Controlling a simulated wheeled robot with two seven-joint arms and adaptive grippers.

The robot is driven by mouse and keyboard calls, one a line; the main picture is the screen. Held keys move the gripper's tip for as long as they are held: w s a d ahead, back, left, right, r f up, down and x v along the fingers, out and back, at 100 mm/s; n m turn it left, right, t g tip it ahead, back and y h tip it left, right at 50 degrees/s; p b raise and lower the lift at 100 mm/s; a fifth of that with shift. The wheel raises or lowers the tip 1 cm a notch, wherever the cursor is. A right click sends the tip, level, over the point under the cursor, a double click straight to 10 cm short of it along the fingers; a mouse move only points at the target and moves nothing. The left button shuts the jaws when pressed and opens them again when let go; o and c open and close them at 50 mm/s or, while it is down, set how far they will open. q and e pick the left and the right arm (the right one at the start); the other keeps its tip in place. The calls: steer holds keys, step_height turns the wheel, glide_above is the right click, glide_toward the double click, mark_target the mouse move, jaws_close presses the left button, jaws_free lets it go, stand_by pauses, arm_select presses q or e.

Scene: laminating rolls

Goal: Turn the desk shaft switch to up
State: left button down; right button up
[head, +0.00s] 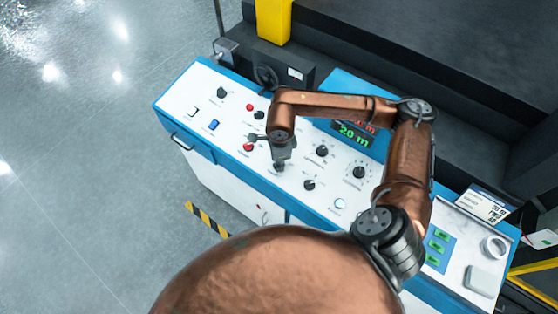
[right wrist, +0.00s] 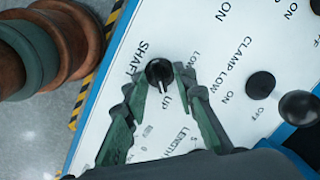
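The shaft switch (right wrist: 159,72) is a round black knob on the white panel, with SHAFT printed beside it. In the right wrist view its pale pointer mark appears to face the UP label. My right gripper (right wrist: 160,75) has one finger on each side of the knob, and the fingertips appear to touch it. In the head view my right gripper (head: 281,157) points down at the panel and mostly covers the switch. My left gripper is not in view.
The desk (head: 172,98) has blue edges and carries several other black knobs, red buttons (head: 249,147) and a green readout (head: 354,133). In the right wrist view a clamp knob (right wrist: 261,85) and a round-topped black control (right wrist: 299,107) stand to the right of the gripper.

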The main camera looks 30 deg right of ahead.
steer(key=shift+r, duration=0.2)
step_height(320, 180, up, 12)
steer(key=s, duration=0.1)
steer(key=shift+s+a+f, duration=0.2)
steer(key=shift+a+f, duration=0.05)
stand_by(0.4)
